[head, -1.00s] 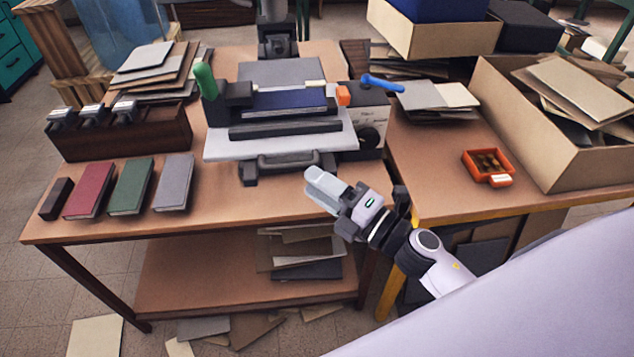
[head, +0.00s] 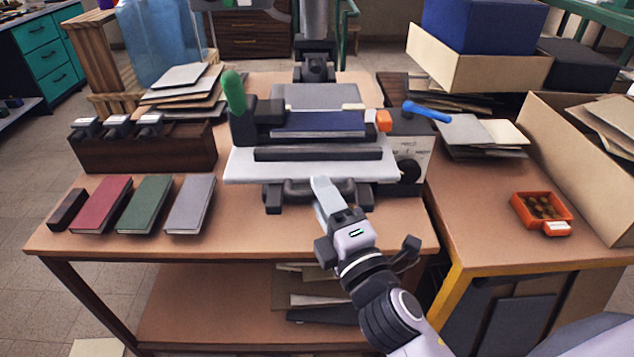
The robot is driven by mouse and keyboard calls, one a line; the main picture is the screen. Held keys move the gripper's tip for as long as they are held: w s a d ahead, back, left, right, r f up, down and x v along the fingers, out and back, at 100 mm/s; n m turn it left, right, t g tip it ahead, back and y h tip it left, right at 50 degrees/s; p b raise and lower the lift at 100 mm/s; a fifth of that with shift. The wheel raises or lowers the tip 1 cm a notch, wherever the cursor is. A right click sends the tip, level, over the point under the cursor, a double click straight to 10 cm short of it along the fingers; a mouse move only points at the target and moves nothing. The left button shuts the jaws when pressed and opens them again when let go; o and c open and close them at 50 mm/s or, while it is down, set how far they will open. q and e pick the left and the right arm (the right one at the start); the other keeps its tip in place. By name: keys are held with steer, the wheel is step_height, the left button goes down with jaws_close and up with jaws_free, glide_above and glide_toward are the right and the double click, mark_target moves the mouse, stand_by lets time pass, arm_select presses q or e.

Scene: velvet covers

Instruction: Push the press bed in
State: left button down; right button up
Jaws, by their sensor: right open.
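The press stands at the middle back of the table. Its light grey press bed (head: 240,165) sticks out toward me, with a dark handle (head: 290,197) along its front. A dark blue cover (head: 318,122) lies farther back on the press. My right gripper (head: 326,197) is open at the front of the bed, its pale fingers pointing at the handle and hiding part of it. I cannot tell whether the fingers touch the handle. My left gripper is not in view.
Red (head: 102,204), green (head: 145,204) and grey (head: 190,204) books lie at the table's left, near a dark stamp rack (head: 150,155). A blue lever (head: 427,112) juts out at the press's right. An orange tray (head: 541,210) sits on the right table.

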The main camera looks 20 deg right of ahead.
mark_target(317, 168)
steer(key=shift+x, duration=1.6)
jaws_close()
steer(key=shift+w+d+r+p, duration=0.1)
steer(key=shift+w+d, duration=0.1)
steer(key=shift+w, duration=0.5)
steer(key=shift+w+d+p, duration=0.15)
steer(key=shift+w+d, duration=0.1)
steer(key=shift+w, duration=0.4)
steer(key=shift+w+d+r+p, duration=0.1)
steer(key=shift+w+d, duration=0.1)
steer(key=shift+w, duration=0.5)
jaws_free()
steer(key=shift+f, duration=0.1)
